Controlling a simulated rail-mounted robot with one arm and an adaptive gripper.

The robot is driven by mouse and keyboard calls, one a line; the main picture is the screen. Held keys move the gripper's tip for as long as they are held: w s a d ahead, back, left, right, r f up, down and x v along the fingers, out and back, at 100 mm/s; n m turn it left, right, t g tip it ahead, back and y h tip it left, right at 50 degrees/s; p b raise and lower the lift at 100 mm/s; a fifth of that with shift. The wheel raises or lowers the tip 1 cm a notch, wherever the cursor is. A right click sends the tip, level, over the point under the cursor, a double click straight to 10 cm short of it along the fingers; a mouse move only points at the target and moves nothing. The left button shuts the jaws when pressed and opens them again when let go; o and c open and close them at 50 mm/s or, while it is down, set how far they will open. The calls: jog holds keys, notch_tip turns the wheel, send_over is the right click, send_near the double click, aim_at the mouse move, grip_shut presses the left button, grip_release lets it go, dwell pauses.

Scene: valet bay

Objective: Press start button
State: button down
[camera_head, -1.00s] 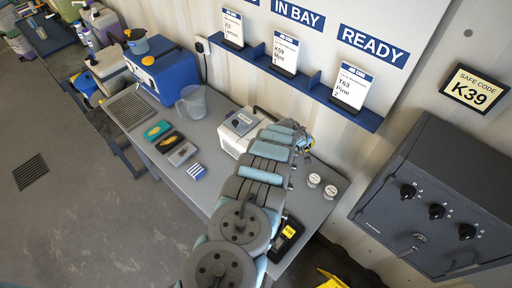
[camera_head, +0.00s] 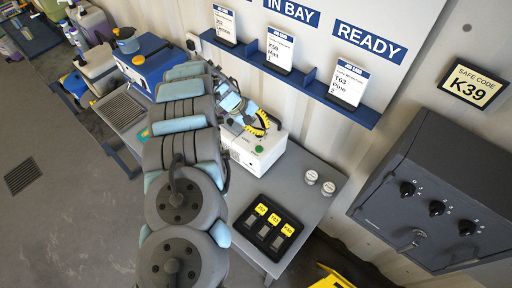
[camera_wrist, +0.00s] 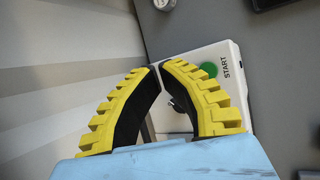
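The white machine (camera_head: 262,163) sits on the grey bench, with a green button (camera_head: 258,149) on its top. In the wrist view, the white machine (camera_wrist: 222,52) shows the green start button (camera_wrist: 209,69) beside the word START. My gripper (camera_wrist: 159,67) has yellow ribbed fingers with black inner sides. Its tips are together or almost so, with nothing seen between them. The right finger partly overlaps the button's edge in that view. In the head view, my gripper (camera_head: 263,122) is over the back of the machine, close to the button and apart from it.
A black tray (camera_head: 267,228) with yellow-tagged items lies in front of the machine. Two small round containers (camera_head: 320,183) stand to its right. A blue card shelf (camera_head: 310,84) runs along the wall behind. A dark safe (camera_head: 435,195) is at right. My arm covers the left bench.

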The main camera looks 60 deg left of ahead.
aim_at(262, 148)
jog(key=shift+f, duration=0.1)
notch_tip(262, 148, down, 7)
jog(key=shift+w+f+b, duration=0.1)
jog(key=shift+f+b, duration=0.05)
jog(key=shift+b, duration=1.1)
jog(key=shift+f+b, duration=0.35)
jog(key=shift+f, duration=0.35)
jog(key=shift+f, duration=0.15)
dwell(0.3)
jog(key=shift+f+b, duration=0.3)
jog(key=shift+b, duration=0.15)
jog(key=shift+f+b, duration=0.4)
dwell(0.7)
jog(key=shift+r, duration=0.2)
jog(key=shift+r+p, duration=0.35)
jog(key=shift+r, duration=0.35)
jog(key=shift+r, duration=0.15)
